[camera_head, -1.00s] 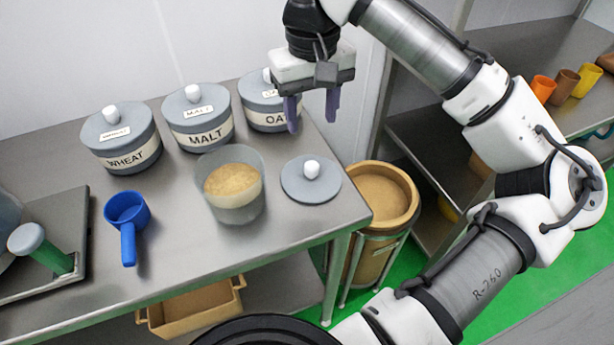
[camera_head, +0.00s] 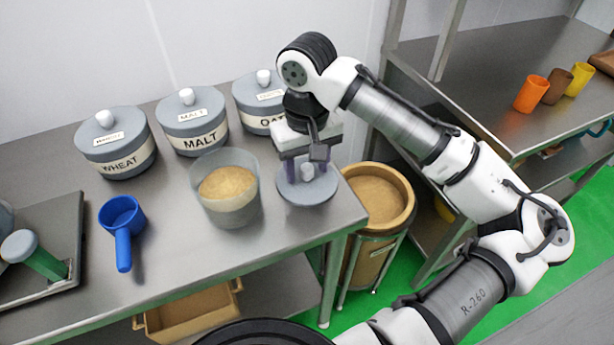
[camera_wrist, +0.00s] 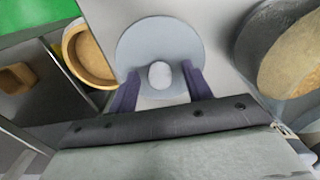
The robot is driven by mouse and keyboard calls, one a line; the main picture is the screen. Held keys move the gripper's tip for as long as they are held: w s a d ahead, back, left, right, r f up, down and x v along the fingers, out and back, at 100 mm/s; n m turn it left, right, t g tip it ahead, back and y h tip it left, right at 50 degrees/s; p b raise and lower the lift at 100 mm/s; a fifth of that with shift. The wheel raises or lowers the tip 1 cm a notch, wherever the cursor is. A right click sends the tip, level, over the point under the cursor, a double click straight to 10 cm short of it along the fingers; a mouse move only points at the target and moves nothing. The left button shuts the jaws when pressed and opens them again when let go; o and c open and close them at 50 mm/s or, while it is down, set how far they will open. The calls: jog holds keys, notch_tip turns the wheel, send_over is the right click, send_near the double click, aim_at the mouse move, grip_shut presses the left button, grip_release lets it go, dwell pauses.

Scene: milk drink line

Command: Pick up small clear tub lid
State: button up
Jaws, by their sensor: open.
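The tub lid (camera_head: 308,190) is a flat grey-blue disc with a white knob (camera_head: 307,172), lying on the steel table beside the clear tub (camera_head: 230,205) of grain. It looks grey rather than clear. My gripper (camera_head: 306,173) is open, pointing down over the lid, with its two purple fingers on either side of the knob. In the wrist view the lid (camera_wrist: 140,35) lies beneath the fingers, and the white knob (camera_wrist: 159,74) shows between them, with gaps on both sides. I cannot tell whether the fingertips touch the lid.
Lidded canisters labelled WHEAT (camera_head: 116,150), MALT (camera_head: 192,130) and OAT (camera_head: 255,118) stand at the back of the table (camera_head: 160,265). A blue scoop (camera_head: 122,215) lies at the left. A tan bin (camera_head: 385,195) stands beyond the table's right edge.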

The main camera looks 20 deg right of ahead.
grip_shut()
dwell(0.3)
